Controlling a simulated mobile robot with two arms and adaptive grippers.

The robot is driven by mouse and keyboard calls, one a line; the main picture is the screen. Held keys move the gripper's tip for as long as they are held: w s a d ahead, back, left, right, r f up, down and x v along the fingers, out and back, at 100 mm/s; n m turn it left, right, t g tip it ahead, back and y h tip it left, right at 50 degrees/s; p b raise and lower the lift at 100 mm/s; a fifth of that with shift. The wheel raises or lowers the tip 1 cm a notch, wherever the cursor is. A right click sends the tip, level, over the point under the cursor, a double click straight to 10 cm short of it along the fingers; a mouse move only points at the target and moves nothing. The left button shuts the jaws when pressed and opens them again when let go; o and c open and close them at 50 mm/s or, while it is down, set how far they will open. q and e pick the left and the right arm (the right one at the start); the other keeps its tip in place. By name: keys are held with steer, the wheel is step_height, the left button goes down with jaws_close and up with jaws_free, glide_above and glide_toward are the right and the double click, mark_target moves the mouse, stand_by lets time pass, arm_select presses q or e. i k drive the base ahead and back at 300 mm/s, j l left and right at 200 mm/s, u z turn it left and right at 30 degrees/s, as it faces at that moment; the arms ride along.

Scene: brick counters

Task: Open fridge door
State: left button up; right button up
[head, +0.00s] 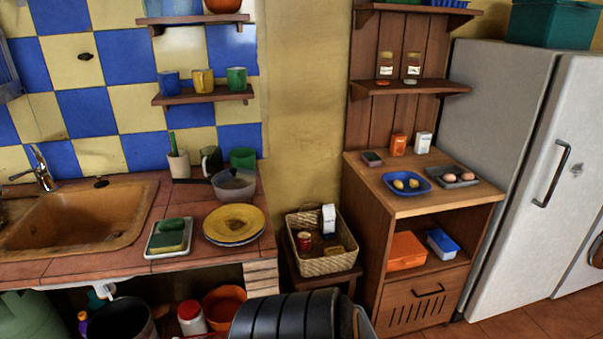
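The white fridge (490,120) stands at the right of the head view, beside the wooden cabinet. Its light grey side and its front are both partly visible. The fridge door (570,130) looks closed against the body. A dark vertical bar handle (552,175) is on the door, near its left edge. The right part of the door runs out of the picture. Neither my left nor my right gripper is in view, and nothing is seen touching the handle.
The wooden cabinet (428,205) adjoins the fridge's left side and holds a blue plate and a grey tray. A teal box (553,24) sits on the fridge. A wicker basket (325,262) and a tiled sink counter (150,210) lie left. Floor (545,322) shows before the fridge.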

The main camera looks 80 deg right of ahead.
mark_target(557, 198)
steer(key=z, duration=4.4)
steer(key=i+l, duration=0.35)
steer(key=l+u, duration=0.05)
